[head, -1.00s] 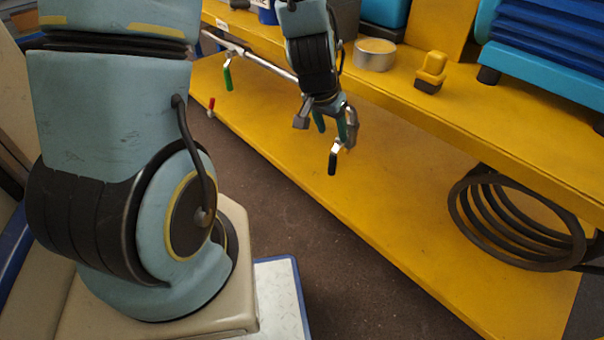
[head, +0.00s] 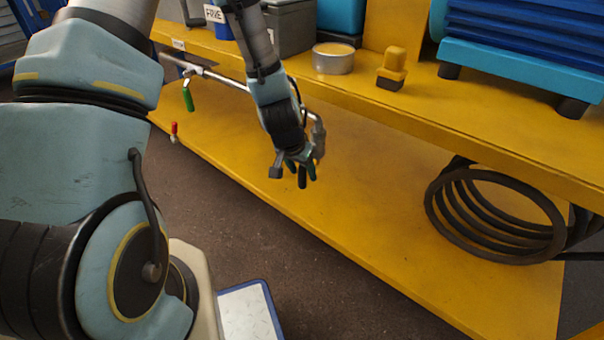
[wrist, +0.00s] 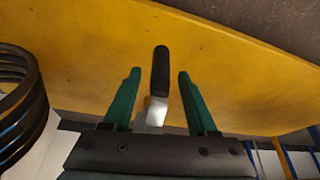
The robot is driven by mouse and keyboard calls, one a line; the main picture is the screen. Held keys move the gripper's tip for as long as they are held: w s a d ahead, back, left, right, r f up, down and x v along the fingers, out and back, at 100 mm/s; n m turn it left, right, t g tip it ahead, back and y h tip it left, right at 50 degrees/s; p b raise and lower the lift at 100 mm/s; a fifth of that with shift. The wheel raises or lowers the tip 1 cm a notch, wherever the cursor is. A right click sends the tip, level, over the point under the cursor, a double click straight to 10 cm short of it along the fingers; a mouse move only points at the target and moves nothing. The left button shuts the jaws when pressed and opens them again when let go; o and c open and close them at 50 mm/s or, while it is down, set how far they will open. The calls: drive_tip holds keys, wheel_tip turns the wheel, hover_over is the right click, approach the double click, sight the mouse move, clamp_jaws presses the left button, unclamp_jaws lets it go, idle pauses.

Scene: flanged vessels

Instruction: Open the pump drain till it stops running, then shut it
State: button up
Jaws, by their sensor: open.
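A black-gripped lever (head: 302,180) with a bright metal shank hangs at the right end of the metal pipe (head: 222,79), off the front of the yellow bench. My gripper (head: 301,168) is around it. In the wrist view the black lever (wrist: 160,72) stands between the two green fingers of my gripper (wrist: 159,74), with a gap on each side. The gripper is open. A green-handled lever (head: 188,98) hangs from the same pipe further left. Its valve body and most of the right pipe end are hidden or too small to read. No liquid is visible.
A small red handle (head: 174,129) sits low on the left. The yellow shelf (head: 440,115) above carries a round tin (head: 334,60) and a yellow block (head: 392,66). A coiled black hose (head: 490,215) lies at right.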

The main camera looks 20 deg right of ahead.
drive_tip(key=shift+f, duration=0.1)
drive_tip(key=shift+c, duration=0.2)
clamp_jaws()
idle(1.3)
